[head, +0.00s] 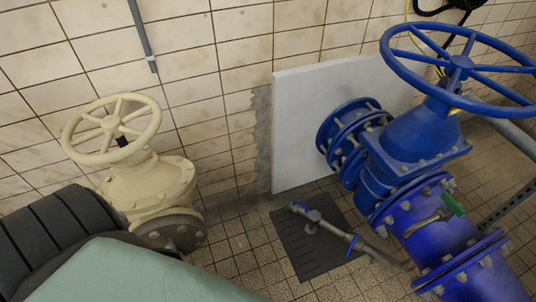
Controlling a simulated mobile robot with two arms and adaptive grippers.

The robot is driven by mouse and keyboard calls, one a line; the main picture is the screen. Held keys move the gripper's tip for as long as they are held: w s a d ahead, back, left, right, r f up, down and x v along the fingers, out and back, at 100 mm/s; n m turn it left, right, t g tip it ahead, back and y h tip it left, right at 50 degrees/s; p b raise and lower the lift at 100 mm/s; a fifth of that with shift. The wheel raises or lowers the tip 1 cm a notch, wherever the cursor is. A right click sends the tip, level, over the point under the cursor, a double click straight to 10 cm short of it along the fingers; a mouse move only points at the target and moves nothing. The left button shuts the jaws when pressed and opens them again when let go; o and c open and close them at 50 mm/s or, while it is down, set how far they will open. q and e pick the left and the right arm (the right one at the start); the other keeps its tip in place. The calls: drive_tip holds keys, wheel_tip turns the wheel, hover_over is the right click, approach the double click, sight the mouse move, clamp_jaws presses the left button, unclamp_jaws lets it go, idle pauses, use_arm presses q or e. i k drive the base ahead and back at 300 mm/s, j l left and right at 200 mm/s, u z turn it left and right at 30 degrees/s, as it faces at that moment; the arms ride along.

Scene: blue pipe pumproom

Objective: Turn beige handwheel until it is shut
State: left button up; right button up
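The beige handwheel (152,128) is at the left, a spoked ring tilted on top of a beige valve body (148,187). A small dark part shows just under its hub, seen between the spokes. The valve body stands near the tiled wall, with a dark bolted flange at its lower side. Nothing is seen gripping the wheel's rim. Neither of my grippers shows in the head view. How far the valve is turned cannot be told from this frame.
A dark ribbed shape (58,232) and a pale green surface (150,275) fill the lower left, close to the beige valve. A large blue handwheel (459,68) on blue pipework stands at the right. A thin pipe with blue levers (333,231) crosses the floor between.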

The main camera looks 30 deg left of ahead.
sight(114, 126)
drive_tip(key=u, duration=2.2)
